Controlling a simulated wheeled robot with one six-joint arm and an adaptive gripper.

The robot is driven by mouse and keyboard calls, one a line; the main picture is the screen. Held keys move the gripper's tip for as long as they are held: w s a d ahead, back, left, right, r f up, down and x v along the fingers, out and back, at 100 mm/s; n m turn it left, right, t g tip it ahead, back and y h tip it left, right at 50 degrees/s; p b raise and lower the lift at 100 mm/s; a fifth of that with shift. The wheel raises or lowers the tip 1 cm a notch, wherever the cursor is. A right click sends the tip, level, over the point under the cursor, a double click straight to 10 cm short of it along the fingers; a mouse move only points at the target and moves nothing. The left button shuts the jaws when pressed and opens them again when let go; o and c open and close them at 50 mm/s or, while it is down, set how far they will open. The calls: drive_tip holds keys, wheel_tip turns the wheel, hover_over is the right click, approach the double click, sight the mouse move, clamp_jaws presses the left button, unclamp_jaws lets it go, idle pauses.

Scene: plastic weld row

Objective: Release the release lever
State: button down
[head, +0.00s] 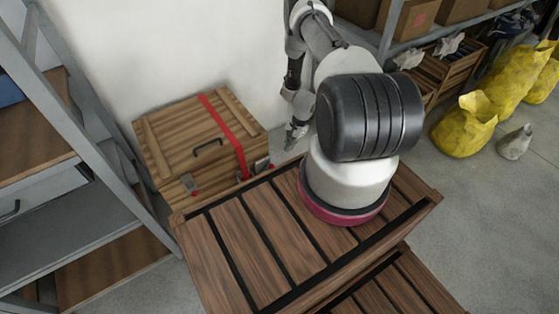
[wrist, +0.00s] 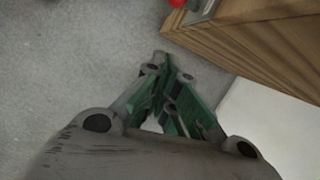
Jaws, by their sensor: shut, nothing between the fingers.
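A wooden crate (head: 172,133) with a red strap (head: 224,130) over its lid stands by the wall in the head view. A small grey metal fitting with red (head: 261,165) sits at its right end, near the strap. I cannot tell for certain which part is the release lever. In the wrist view, a red tip (wrist: 177,3) and grey metal (wrist: 203,8) show at the top edge, beside the wooden crate (wrist: 235,42). My gripper (head: 293,140) is to the right of the crate, apart from it. In the wrist view my gripper (wrist: 164,62) is shut and empty, over bare floor.
A dark handle (head: 207,147) is on the crate's lid, and another red and grey fitting (head: 189,184) is at its left front. A grey shelf rack (head: 75,95) stands on the left. Yellow sacks (head: 463,126) and open wooden crates (head: 456,74) are on the right.

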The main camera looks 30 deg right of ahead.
drive_tip(key=s+x, duration=0.1)
drive_tip(key=x, duration=0.9)
drive_tip(key=shift+a+r, duration=0.55)
drive_tip(key=shift+a, duration=0.3)
drive_tip(key=shift+a+r, duration=0.55)
drive_tip(key=shift+a, duration=0.25)
drive_tip(key=shift+a+r, duration=0.35)
drive_tip(key=shift+r, duration=0.15)
drive_tip(key=shift+a+r, duration=1)
drive_tip(key=shift+a, duration=0.15)
